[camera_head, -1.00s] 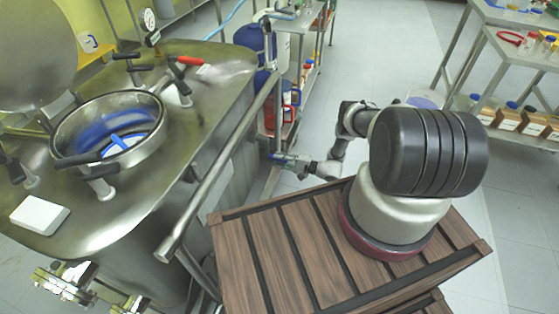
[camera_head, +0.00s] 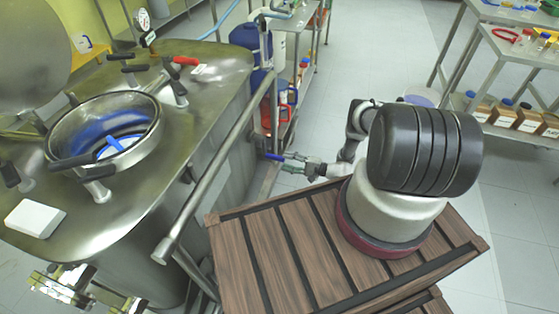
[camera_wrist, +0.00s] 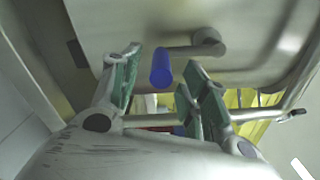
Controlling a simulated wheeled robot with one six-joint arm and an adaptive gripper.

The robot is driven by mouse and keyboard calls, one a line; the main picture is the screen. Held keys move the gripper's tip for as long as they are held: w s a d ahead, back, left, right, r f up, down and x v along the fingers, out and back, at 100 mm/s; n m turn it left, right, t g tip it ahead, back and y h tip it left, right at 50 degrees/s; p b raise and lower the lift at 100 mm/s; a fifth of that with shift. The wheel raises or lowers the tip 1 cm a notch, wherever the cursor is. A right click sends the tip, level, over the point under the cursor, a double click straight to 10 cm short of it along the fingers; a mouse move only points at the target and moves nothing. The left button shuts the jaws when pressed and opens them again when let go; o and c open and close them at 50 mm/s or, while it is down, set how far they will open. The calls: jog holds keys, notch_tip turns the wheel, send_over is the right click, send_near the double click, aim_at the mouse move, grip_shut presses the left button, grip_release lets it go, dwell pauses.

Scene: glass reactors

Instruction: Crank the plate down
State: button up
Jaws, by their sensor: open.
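In the wrist view a crank shows a blue cylindrical handle (camera_wrist: 162,68) on a short metal arm that runs right to a round hub (camera_wrist: 208,42) on a grey metal wall. My gripper (camera_wrist: 160,60) is open, its green-padded fingers to the left and right of the blue handle. The handle appears between or just beyond the fingertips; contact cannot be told. In the head view my gripper (camera_head: 288,162) reaches left beside the steel reactor, with the blue handle (camera_head: 273,156) at its tips. I cannot tell which part is the plate.
The steel reactor (camera_head: 150,215) with an open round port (camera_head: 60,140) stands at left, with a slanted metal rail (camera_head: 215,170) on its near side. My wooden-slatted base is below. Shelves with bottles (camera_head: 530,115) stand at right.

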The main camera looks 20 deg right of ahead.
jog(key=v, duration=0.6)
jog(key=shift+d, duration=0.2)
jog(key=shift+s, duration=0.15)
